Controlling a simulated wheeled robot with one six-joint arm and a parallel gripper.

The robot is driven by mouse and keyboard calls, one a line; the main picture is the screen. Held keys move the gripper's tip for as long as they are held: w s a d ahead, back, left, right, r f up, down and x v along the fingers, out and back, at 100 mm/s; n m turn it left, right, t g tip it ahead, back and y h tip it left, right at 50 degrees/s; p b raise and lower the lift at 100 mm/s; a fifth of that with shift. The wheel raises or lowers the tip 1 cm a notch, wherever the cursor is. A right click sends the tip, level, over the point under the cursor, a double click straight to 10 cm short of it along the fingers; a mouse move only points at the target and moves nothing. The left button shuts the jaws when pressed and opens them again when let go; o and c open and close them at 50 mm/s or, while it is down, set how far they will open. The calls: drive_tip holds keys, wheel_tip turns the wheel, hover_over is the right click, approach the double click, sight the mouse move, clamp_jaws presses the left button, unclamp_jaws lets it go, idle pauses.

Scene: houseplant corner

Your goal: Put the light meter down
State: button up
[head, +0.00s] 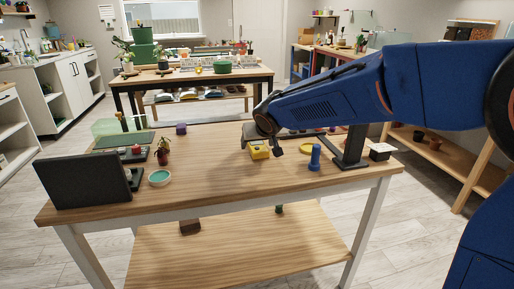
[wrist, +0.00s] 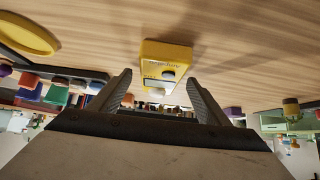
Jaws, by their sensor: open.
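A small yellow box-shaped meter (head: 259,151) sits on the wooden table, below the end of my arm in the head view. In the wrist view the yellow meter (wrist: 165,55) shows a dark round spot, a pale end and small lettering that is too blurred to read surely. My gripper (wrist: 161,75) is open, with one finger on each side of the meter's near end and a visible gap to both. In the head view my gripper (head: 263,142) is partly hidden by its own wrist.
A blue cylinder (head: 315,157) and a yellow ring-shaped dish (head: 309,149) stand right of the meter. A black stand (head: 352,150) and a white-topped box (head: 381,152) are farther right. A small potted plant (head: 163,152), a green bowl (head: 159,177) and a dark panel (head: 85,181) are left. The table's front middle is clear.

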sight(258, 145)
drive_tip(key=shift+w+f, duration=0.15)
drive_tip(key=c, duration=1.3)
drive_tip(key=shift+c, duration=0.2)
wheel_tip(258, 145, up, 10)
